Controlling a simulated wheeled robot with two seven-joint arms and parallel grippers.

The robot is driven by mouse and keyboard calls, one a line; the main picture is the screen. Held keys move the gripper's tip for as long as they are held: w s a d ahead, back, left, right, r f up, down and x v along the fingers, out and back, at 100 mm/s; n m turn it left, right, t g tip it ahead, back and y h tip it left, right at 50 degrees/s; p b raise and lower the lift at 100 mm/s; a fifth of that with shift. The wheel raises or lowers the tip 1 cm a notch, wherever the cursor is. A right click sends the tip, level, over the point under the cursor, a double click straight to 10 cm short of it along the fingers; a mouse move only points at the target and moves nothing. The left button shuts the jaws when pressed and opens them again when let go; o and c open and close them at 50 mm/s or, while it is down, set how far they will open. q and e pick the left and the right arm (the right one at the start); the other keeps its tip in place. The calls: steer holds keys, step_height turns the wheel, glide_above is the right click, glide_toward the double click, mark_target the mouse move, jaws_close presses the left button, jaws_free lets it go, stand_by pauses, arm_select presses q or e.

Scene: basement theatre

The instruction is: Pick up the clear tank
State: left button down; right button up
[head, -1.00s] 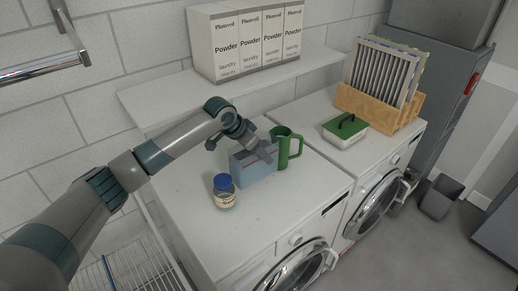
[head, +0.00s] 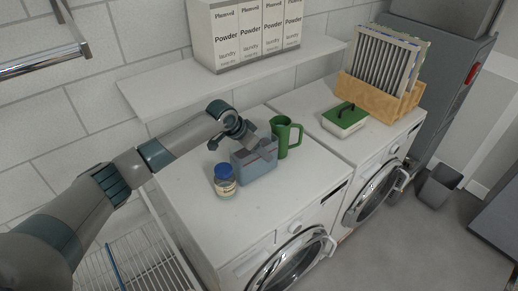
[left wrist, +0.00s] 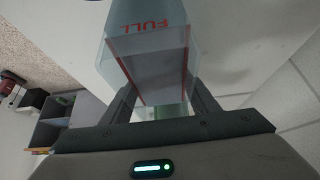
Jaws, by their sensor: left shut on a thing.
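The clear tank (head: 256,166) is a bluish see-through box with a red line, on or just above the left washer's white top; I cannot tell if its base touches. It also shows in the left wrist view (left wrist: 150,60), with red "FULL" lettering, between the two fingers. My left gripper (head: 250,143) reaches over the tank from behind and is shut on it. It also shows in the left wrist view (left wrist: 155,100). The tank's far side is partly hidden by the gripper. My right gripper is not in view.
A blue-lidded jar (head: 224,181) stands close to the left of the tank, and a green jug (head: 283,138) close to the right. A shelf (head: 165,88) with powder boxes (head: 246,35) hangs behind.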

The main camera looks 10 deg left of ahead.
arm_select(q)
steer(key=c, duration=0.7)
jaws_free()
steer(key=shift+s, duration=0.1)
steer(key=shift+r, duration=0.1)
steer(key=b+v, duration=0.3)
steer(key=v, duration=0.9)
steer(key=shift+o, duration=0.6)
